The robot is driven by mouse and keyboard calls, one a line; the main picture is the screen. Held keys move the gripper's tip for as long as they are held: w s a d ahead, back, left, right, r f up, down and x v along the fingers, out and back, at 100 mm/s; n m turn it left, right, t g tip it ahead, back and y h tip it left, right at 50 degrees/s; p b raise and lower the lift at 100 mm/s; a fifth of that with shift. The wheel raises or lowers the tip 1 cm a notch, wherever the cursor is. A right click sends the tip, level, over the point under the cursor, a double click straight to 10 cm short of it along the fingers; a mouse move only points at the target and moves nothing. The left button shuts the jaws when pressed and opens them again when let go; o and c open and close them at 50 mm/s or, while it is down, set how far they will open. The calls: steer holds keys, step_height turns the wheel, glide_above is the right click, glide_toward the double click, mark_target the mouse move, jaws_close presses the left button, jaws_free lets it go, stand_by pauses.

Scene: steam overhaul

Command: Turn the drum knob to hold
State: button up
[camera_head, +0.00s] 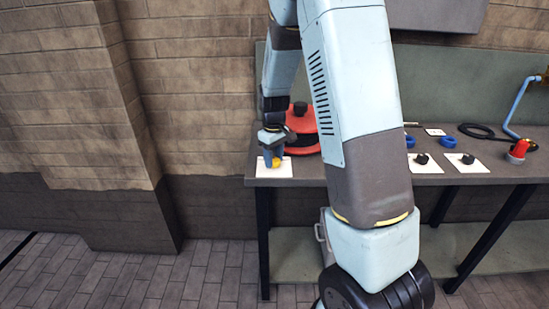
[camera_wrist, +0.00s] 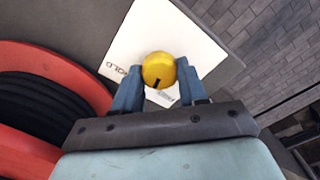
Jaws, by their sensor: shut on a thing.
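The drum knob is a round yellow knob (camera_wrist: 158,68) with a dark pointer mark on its lower part in the wrist view. It sits on a white plate (camera_wrist: 190,40) with the word HOLD (camera_wrist: 117,69) printed near the plate's left corner. Another label by the right finger is partly hidden. My gripper (camera_wrist: 158,82) is shut on the yellow knob, with one blue finger on each side. In the head view my gripper (camera_head: 273,158) points down over the white plate (camera_head: 268,172) at the table's left end, and a bit of yellow knob (camera_head: 276,162) shows beneath it.
A red reel with black windings (camera_wrist: 60,90) lies close to the left of my gripper. On the bench (camera_head: 345,172) to the right are black knobs on white plates (camera_head: 428,167), blue rings (camera_head: 448,141) and a red fitting (camera_head: 519,149). Brick wall stands behind.

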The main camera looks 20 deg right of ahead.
mark_target(274, 159)
steer(key=m, duration=0.5)
steer(key=shift+m, duration=0.3)
steer(key=m, duration=0.5)
steer(key=shift+m, duration=0.4)
steer(key=o, duration=1.1)
steer(key=shift+c, duration=0.2)
step_height(274, 159, up, 14)
steer(key=shift+f, duration=0.15)
